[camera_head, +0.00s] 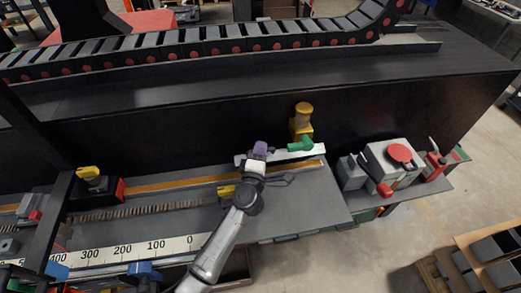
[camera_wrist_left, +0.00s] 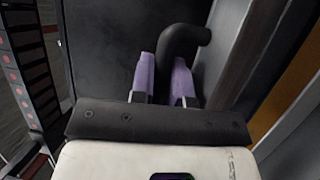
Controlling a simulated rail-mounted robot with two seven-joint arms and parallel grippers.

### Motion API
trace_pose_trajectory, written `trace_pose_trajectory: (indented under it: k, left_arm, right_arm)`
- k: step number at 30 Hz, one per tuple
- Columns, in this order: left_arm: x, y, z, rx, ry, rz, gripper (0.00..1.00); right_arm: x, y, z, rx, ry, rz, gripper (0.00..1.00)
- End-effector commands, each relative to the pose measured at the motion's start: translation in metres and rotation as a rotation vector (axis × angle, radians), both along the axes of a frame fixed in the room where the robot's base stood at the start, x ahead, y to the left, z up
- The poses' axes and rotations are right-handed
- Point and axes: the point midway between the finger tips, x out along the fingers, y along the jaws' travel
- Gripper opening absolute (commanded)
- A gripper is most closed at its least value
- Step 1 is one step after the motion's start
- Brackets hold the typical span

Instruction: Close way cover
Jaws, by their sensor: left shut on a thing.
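My left gripper (camera_head: 261,149) reaches in from below over the back part of the grey machine bed. In the left wrist view its purple fingers (camera_wrist_left: 165,80) are shut on a black curved handle (camera_wrist_left: 186,38). The handle's bent end shows beyond the fingers. In the head view the gripper hides the handle. A pale bar (camera_head: 305,156) runs behind the gripper to the right, below a dark wall. A ribbed strip, which may be the way cover (camera_head: 150,208), lies along the bed to the left. I cannot tell which part the handle belongs to. My right gripper is not in view.
A yellow and green fitting (camera_head: 302,120) stands just right of the gripper. A grey box with red knobs (camera_head: 388,162) sits farther right. A white scale (camera_head: 120,252) runs along the front left. A drag chain (camera_head: 190,45) lies along the black top behind.

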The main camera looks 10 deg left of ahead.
Motion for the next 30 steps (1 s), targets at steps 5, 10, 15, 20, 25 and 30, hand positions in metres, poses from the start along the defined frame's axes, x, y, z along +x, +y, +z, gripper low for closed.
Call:
trace_pose_trajectory:
  k: [5, 10, 15, 20, 25, 30]
  left_arm:
    - [-0.001, 0.000, 0.000, 0.000, 0.000, 0.000, 0.00]
    - [-0.004, -0.002, -0.002, -0.001, 0.000, -0.001, 0.00]
    - [-0.010, -0.003, -0.006, -0.002, 0.000, -0.001, 0.00]
    - [-0.016, -0.005, -0.012, 0.010, -0.031, 0.001, 0.00]
    - [-0.022, -0.006, -0.016, 0.034, -0.096, 0.000, 0.00]
    - [-0.027, -0.009, -0.020, 0.033, -0.119, 0.000, 0.00]
  right_arm:
    - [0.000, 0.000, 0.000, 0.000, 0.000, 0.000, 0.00]
    - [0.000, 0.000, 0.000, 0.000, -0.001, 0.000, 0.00]
    - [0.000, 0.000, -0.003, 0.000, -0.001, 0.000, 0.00]
    - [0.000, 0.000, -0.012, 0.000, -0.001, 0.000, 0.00]
    - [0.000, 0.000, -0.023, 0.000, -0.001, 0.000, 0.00]
    - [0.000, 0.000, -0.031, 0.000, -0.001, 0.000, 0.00]
